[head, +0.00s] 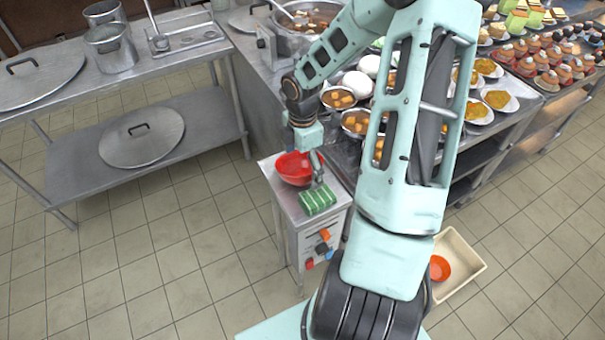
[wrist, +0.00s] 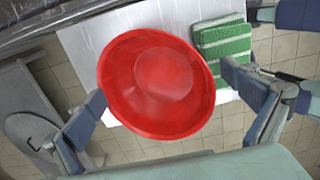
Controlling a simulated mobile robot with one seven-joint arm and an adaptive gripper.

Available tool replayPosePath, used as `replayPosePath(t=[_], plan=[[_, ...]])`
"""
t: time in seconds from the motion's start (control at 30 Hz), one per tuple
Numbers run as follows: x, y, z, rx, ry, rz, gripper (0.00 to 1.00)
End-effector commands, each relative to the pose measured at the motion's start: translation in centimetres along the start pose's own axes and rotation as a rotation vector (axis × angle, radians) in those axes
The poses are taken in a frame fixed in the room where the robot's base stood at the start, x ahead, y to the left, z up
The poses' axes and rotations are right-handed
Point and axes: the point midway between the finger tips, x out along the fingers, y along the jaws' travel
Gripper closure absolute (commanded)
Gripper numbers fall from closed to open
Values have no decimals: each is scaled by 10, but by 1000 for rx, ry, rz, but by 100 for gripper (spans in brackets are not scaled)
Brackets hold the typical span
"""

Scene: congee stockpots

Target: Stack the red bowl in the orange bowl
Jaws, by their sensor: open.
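The red bowl (head: 291,168) sits on the white top of a small cabinet, beside a green striped cloth. In the wrist view the red bowl (wrist: 158,82) fills the middle, its open side facing the camera. My gripper (head: 306,170) is over the cabinet top at the bowl. Its fingers are spread wide on either side of the bowl in the wrist view; whether they touch the rim I cannot tell. The orange bowl (head: 439,268) lies in a cream bin on the floor, right of my arm, and is not in the wrist view.
The green striped cloth (head: 318,200) lies close to the right finger. The cream bin (head: 470,272) stands on the tiled floor. A counter crowded with food bowls and a stockpot (head: 308,22) is behind. A steel table (head: 60,108) stands at left, with open floor in front.

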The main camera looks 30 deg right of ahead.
Motion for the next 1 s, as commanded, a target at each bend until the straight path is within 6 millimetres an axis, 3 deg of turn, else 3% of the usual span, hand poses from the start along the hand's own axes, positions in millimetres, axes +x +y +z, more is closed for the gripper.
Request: replayPosePath(t=[0.07, 0.87, 1.0], plan=[[0, 0, 0, 0, 0, -1, 12], [0, 0, 0, 1, 0, 0, 100], [0, -1, 0, 1, 1, -2, 100]])
